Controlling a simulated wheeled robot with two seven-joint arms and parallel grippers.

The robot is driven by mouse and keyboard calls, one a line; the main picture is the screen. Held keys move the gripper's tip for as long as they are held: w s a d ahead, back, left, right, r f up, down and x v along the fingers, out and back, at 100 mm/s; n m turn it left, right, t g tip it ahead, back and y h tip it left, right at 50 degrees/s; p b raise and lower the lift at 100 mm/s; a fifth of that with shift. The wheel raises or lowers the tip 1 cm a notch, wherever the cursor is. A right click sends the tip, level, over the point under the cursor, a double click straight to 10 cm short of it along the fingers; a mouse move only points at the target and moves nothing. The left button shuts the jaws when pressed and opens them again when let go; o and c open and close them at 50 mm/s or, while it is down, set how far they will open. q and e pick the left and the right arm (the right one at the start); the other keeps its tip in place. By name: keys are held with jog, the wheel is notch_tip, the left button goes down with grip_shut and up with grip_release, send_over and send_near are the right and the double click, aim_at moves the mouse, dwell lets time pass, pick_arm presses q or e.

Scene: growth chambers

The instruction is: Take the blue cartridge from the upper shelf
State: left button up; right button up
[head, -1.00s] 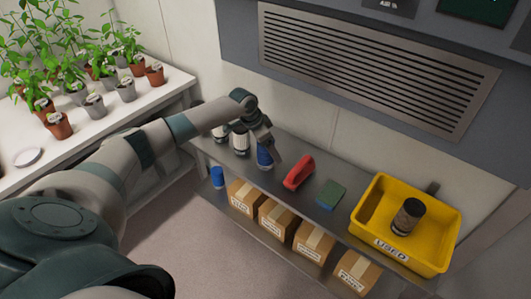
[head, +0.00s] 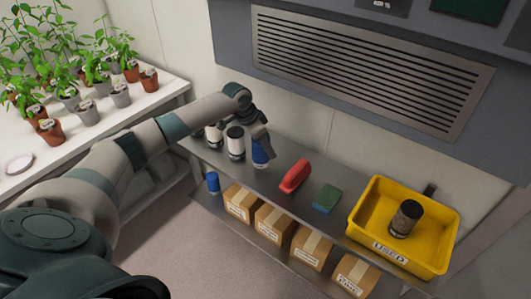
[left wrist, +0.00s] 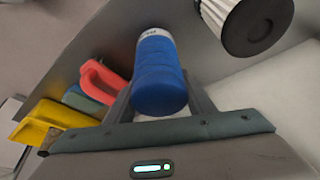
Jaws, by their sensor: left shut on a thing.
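The blue cartridge (head: 260,157), with a pale label end, is on the upper shelf (head: 225,168) in the head view, to the right of the white cartridges. My left gripper (head: 261,146) is shut on it from above. In the left wrist view the blue cartridge (left wrist: 159,75) lies between the two fingers (left wrist: 160,98). I cannot tell whether its base touches the shelf. My right gripper is not in view.
White cartridges (head: 235,143) with dark ends stand close left of the blue one. Boxes (head: 274,224) and another blue cartridge (head: 213,183) are below.

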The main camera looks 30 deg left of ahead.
pick_arm(q)
jog(key=s+d+r+b, duration=0.2)
jog(key=s+d+r, duration=0.2)
jog(key=d+r, duration=0.4)
jog(key=d, duration=0.2)
jog(key=shift+s+d+b, duration=0.3)
jog(key=shift+s+b, duration=0.05)
jog(key=shift+b, duration=0.05)
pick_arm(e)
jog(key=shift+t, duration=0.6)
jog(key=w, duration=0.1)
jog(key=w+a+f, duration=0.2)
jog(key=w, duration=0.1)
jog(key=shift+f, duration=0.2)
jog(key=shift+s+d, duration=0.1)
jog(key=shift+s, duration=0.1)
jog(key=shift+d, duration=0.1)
